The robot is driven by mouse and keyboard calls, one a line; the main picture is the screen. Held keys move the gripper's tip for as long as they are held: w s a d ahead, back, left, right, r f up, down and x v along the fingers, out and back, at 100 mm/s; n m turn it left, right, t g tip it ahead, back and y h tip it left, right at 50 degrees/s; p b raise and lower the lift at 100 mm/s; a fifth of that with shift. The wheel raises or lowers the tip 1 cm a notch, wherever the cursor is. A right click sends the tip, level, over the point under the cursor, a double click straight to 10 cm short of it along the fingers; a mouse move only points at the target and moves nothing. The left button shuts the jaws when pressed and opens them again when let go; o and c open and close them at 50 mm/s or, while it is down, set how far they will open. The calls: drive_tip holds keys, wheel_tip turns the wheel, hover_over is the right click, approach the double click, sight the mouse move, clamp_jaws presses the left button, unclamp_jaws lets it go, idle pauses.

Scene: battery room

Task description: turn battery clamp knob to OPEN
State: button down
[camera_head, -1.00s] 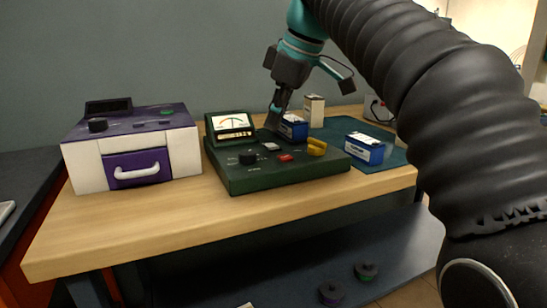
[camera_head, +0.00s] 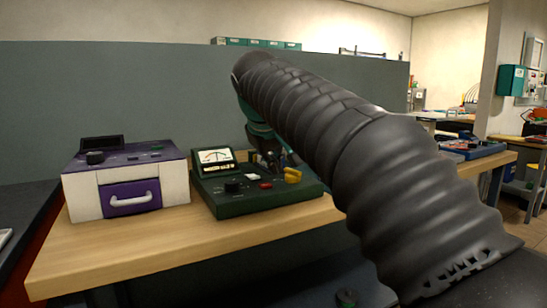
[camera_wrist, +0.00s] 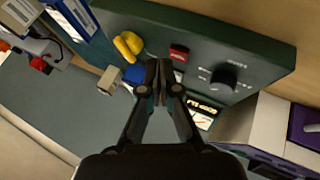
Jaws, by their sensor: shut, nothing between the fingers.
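The green tester (camera_head: 255,204) sits on the wooden bench. On its top are a yellow lever-like knob (camera_head: 292,175), a black round knob (camera_head: 232,187) and a red button (camera_head: 265,185). In the wrist view the yellow knob (camera_wrist: 128,46) is left of my fingers, the red button (camera_wrist: 179,53) and black knob (camera_wrist: 223,80) right of them. A blue battery (camera_wrist: 135,74) shows partly behind the fingers. My gripper (camera_wrist: 160,84) is shut and empty, above the tester's rear; in the head view my gripper (camera_head: 271,163) is partly hidden by my arm.
The tester's gauge (camera_head: 213,160) stands upright at its back left. A white and purple box (camera_head: 130,185) stands to the left. In the wrist view, blue-and-white boxes (camera_wrist: 72,18) and a beige box (camera_wrist: 110,80) stand beside the tester. My arm covers the bench's right part.

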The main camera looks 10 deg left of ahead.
sight(291, 180)
drive_tip(key=x, duration=0.5)
drive_tip(key=shift+f, duration=0.1)
drive_tip(key=shift+w+d+r, duration=0.25)
drive_tip(key=shift+w+d, duration=0.55)
drive_tip(key=shift+d, duration=0.15)
drive_tip(key=shift+w+d, duration=0.5)
drive_tip(key=shift+w, duration=0.1)
